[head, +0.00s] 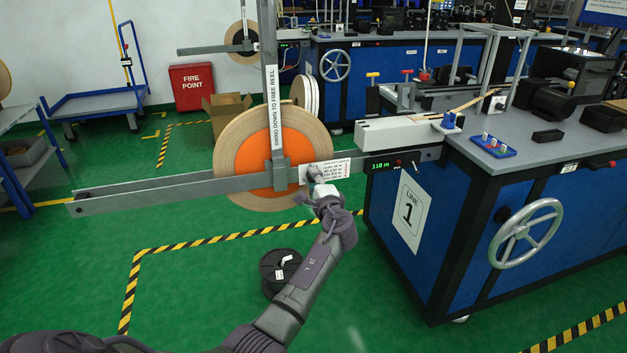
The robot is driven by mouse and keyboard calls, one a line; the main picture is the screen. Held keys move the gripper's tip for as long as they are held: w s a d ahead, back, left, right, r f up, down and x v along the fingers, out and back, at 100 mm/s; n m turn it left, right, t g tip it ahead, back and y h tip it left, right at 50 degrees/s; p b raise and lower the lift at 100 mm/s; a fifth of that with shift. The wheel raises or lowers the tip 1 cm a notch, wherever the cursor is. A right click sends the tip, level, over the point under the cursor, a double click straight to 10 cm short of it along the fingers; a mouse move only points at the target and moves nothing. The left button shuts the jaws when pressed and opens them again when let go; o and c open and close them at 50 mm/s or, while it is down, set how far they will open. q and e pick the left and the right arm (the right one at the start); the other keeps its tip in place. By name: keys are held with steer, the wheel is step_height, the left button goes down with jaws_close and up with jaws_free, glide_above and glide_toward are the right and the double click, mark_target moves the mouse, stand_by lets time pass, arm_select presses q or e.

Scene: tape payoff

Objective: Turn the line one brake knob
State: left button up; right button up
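The line one machine (465,190) is a blue bench with a "LINE 1" sign. A grey arm (160,190) reaches left from it and bears a large tape reel (235,150) with an orange centre. My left gripper (317,175) is at this arm, right of the reel, in front of a white printed label (338,168). Its fingers are small and partly hidden, so I cannot tell whether they are open or hold anything. No brake knob shows clearly; the gripper may cover it. My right gripper is out of view.
A green-digit display (382,165) sits right of the label. A large handwheel (525,233) is on the bench side.

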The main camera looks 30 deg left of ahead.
arm_select(q)
steer(key=o, duration=0.4)
steer(key=v, duration=1.2)
steer(key=shift+w, duration=0.1)
